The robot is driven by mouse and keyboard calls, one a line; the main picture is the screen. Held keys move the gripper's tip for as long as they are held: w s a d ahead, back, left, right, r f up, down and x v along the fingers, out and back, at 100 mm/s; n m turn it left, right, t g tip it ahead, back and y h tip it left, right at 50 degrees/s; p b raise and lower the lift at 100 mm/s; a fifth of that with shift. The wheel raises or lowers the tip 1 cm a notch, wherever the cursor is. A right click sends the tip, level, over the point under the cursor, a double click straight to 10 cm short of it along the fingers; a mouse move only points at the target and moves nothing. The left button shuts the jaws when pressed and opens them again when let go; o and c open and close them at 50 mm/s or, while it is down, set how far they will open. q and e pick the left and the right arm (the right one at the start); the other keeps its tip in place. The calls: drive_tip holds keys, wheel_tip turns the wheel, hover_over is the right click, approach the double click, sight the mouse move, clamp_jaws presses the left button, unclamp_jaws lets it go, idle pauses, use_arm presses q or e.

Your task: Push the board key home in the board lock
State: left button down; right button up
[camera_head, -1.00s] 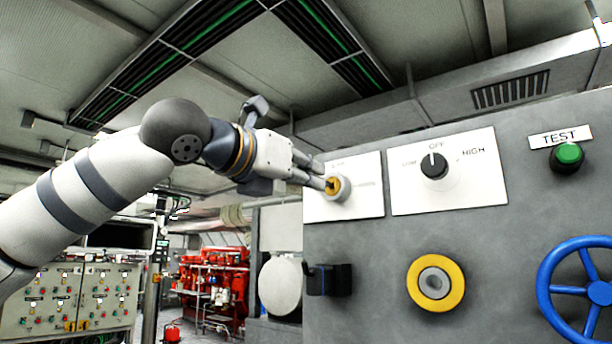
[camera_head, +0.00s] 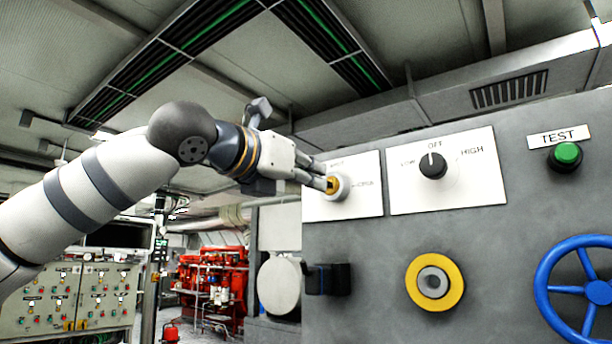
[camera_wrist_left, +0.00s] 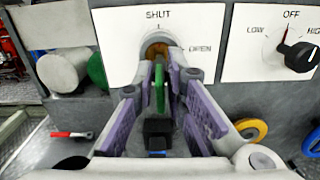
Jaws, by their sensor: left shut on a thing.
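The board lock (camera_head: 339,188) is a round pale collar with a brass face on a white plate at the panel's left. In the left wrist view the lock (camera_wrist_left: 170,42) has the words SHUT above and OPEN to its right. My left gripper (camera_head: 326,183) comes in from the left with its fingertips right at the lock. It is shut on the board key (camera_wrist_left: 160,88), whose green part shows between the purple finger pads. The key's front end points at the brass face; the fingers hide how deep it sits. My right gripper is out of view.
To the right on the grey panel are a LOW/OFF/HIGH knob (camera_head: 434,166), a green TEST button (camera_head: 568,154), a yellow ring (camera_head: 451,283) and a blue handwheel (camera_head: 544,273). A dark block (camera_head: 340,280) juts out below the lock.

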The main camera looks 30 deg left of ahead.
use_arm(q)
drive_tip(key=shift+w, duration=1.05)
drive_tip(key=c, duration=1.6)
unclamp_jaws()
drive_tip(key=shift+d, duration=0.1)
drive_tip(key=shift+o, duration=0.2)
drive_tip(key=s+a, duration=0.1)
drive_tip(key=s, duration=1.1)
drive_tip(key=shift+f, duration=0.15)
